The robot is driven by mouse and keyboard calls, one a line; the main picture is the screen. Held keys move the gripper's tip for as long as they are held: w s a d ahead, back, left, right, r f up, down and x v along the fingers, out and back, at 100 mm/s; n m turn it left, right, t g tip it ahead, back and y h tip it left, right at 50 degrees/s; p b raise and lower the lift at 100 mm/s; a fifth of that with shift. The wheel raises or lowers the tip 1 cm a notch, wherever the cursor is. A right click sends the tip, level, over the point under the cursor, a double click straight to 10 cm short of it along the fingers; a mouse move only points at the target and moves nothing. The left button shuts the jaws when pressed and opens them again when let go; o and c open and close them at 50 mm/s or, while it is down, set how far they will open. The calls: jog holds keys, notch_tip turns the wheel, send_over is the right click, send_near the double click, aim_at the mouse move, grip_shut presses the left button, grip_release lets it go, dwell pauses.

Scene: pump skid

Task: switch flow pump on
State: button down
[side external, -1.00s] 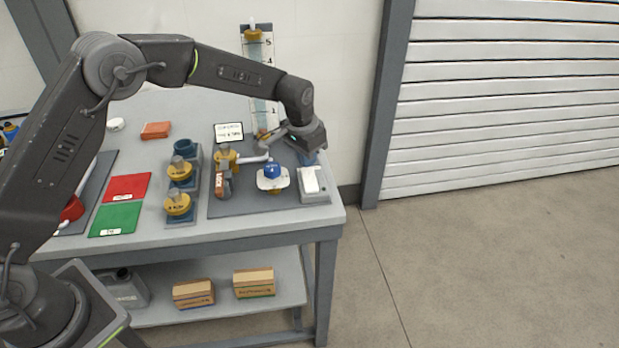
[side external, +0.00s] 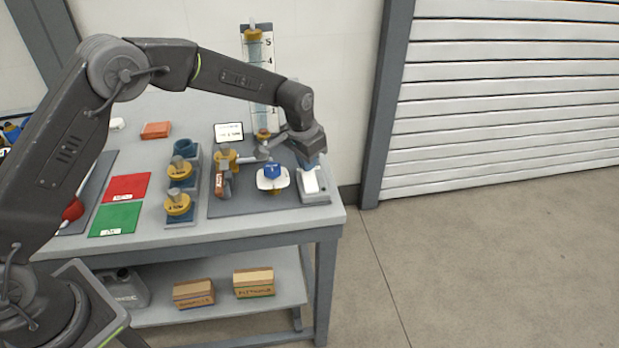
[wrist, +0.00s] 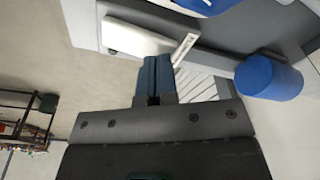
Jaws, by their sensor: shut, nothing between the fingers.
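A grey box with a white rocker-like plate (side external: 311,181) stands at the right end of the bench's dark mat; it looks like the pump switch, but I can read no label on it. In the wrist view the white plate (wrist: 135,38) lies just beyond my fingertips. My gripper (side external: 313,164) is shut and empty, with blue fingers pointing down over the back part of the box. The shut fingers also show in the wrist view (wrist: 157,65). I cannot tell whether they touch the plate, nor which way it is tilted.
Left of the box stand a blue-topped white disc (side external: 272,178) and yellow pipe fittings with an orange tag (side external: 221,181). A tall scaled tube (side external: 262,75) rises behind. A blue cylinder (wrist: 268,78) is close on the right in the wrist view. The floor right of the bench is free.

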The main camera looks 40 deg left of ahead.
jog(key=shift+f, duration=0.65)
jog(key=shift+r, duration=3.55)
jog(key=shift+s+r, duration=0.1)
jog(key=shift+r, duration=0.1)
jog(key=s+a+r+n+t, duration=0.1)
jog(key=s+a+r, duration=0.1)
jog(key=s+r, duration=0.55)
jog(key=s+a+r+t, duration=0.1)
jog(key=s+a+r, duration=0.2)
jog(key=s+r, duration=0.5)
jog(key=s+a+f+n+t, duration=0.1)
jog(key=s, duration=0.8)
jog(key=s+a+f+n, duration=0.1)
jog(key=s, duration=0.9)
jog(key=shift+s+f+t, duration=0.3)
jog(key=shift+f+t, duration=0.05)
jog(key=shift+t, duration=0.05)
